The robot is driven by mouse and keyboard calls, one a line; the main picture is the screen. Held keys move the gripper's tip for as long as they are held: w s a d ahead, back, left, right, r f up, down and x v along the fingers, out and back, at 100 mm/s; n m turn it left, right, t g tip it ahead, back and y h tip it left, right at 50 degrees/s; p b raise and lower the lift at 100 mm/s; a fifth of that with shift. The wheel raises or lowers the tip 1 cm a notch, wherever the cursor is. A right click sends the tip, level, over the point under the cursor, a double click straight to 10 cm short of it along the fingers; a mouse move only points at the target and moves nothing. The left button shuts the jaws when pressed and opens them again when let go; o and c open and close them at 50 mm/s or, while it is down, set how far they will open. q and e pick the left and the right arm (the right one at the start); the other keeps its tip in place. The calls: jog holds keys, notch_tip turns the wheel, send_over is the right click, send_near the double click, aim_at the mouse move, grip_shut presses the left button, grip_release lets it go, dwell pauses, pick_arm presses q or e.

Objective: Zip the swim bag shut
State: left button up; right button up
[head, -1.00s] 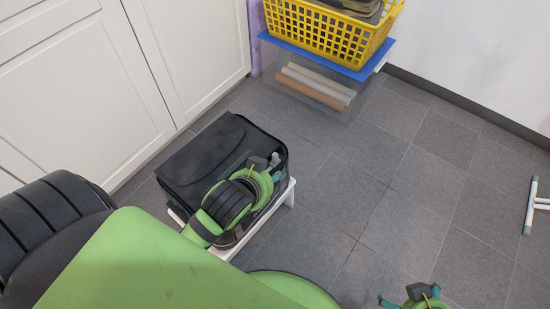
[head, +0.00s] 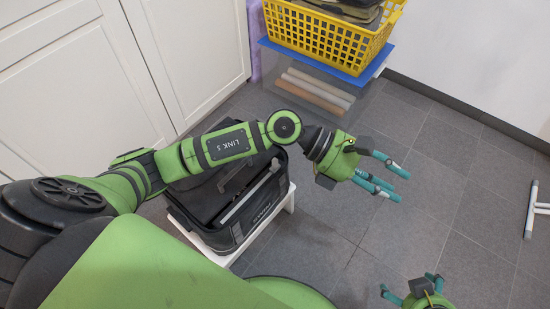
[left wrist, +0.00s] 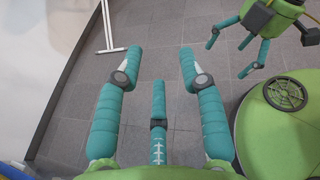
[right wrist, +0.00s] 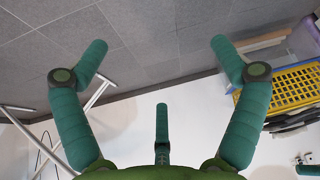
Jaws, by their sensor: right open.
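The black swim bag (head: 250,222) stands on a low white stool (head: 290,198), with pale lettering on its near side. My left arm passes over it and hides much of its far and upper part. A light grey strip (head: 245,200) runs along its top; I cannot tell how far the zip is closed, and I cannot make out the zip pull. My left gripper (head: 385,180) is open and empty, to the right of the bag over bare floor; its fingers spread in the left wrist view (left wrist: 160,60). My right gripper (head: 410,288) is open and empty at the bottom right.
White cabinets (head: 60,80) stand behind and left of the bag. A yellow basket (head: 325,40) sits on a blue-lidded clear box (head: 310,95) at the back. A white metal leg (head: 530,210) stands at the right edge. The tiled floor (head: 440,190) between is clear.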

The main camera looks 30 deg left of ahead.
pick_arm(q)
jog(key=w+a+f+m+g+y, duration=0.1)
jog(key=w+a+f+m+y, duration=0.1)
jog(key=a+f+m+y, duration=0.35)
jog(key=y, duration=0.9)
send_over(275, 160)
notch_tip(275, 160, down, 5)
jog(key=shift+w+f, duration=0.1)
jog(key=shift+a+f, duration=0.15)
notch_tip(275, 160, down, 6)
jog(key=shift+f+b, duration=0.1)
jog(key=shift+b, duration=0.75)
jog(key=shift+f, duration=0.2)
pick_arm(e)
jog(key=w+a+r+t+y, duration=0.2)
jog(key=w+a+r+t, duration=0.2)
jog(key=w, duration=0.5)
notch_tip(275, 160, up, 4)
jog(key=t, duration=0.2)
jog(key=shift+f+n+t, duration=0.2)
jog(key=shift+n+t, duration=0.1)
jog(key=shift+n, duration=0.1)
jog(key=shift+s+a, duration=0.1)
pick_arm(q)
grip_shut()
